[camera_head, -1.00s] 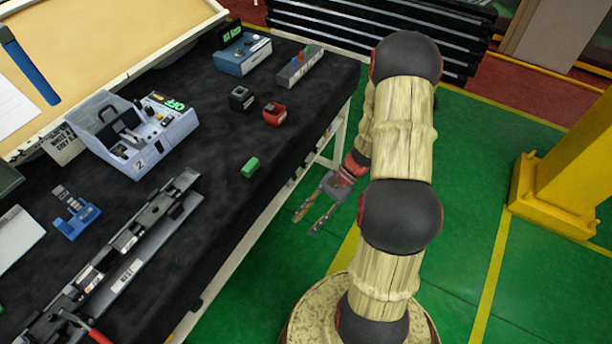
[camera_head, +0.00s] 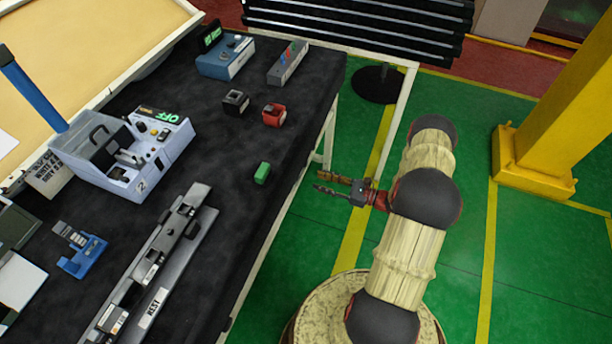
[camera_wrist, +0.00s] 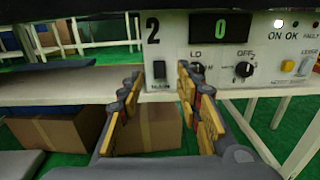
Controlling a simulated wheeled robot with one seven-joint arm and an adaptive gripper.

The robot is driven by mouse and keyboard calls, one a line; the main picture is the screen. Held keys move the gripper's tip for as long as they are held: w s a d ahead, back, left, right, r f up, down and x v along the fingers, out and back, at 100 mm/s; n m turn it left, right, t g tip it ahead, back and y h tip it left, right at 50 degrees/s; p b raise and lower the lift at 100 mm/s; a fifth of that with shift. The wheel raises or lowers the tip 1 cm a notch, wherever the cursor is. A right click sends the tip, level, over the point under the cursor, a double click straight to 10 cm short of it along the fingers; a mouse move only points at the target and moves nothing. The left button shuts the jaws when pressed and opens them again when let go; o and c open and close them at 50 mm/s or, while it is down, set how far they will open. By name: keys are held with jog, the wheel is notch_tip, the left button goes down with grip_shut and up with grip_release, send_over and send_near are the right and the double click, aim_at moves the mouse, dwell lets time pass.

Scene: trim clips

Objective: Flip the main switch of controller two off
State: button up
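In the wrist view a pale control panel (camera_wrist: 235,40) carries a black "2", a green "0" display (camera_wrist: 220,26) and a black rocker switch (camera_wrist: 159,70) low on its left. I cannot read the rocker's position. My gripper (camera_wrist: 163,95) is open and empty, its fingers to the left and right below the rocker; contact is not clear. In the head view my gripper (camera_head: 324,182) is over the green floor right of the table, pointing left.
The black-topped table (camera_head: 215,150) holds a green block (camera_head: 262,172), a red clip (camera_head: 273,115), a black clip (camera_head: 235,102), a blue box (camera_head: 226,58) and a long rail (camera_head: 160,270). A yellow post (camera_head: 560,120) stands right. Cardboard boxes (camera_wrist: 150,130) show below the panel.

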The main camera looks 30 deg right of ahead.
aim_at(298, 174)
jog(key=b+x, duration=0.1)
jog(key=x, duration=0.6)
jog(key=shift+w+a+b, duration=0.15)
jog(key=shift+a+b, duration=0.05)
jog(key=shift+b, duration=0.2)
jog(key=shift+c, duration=0.2)
jog(key=c, duration=0.8)
grip_shut()
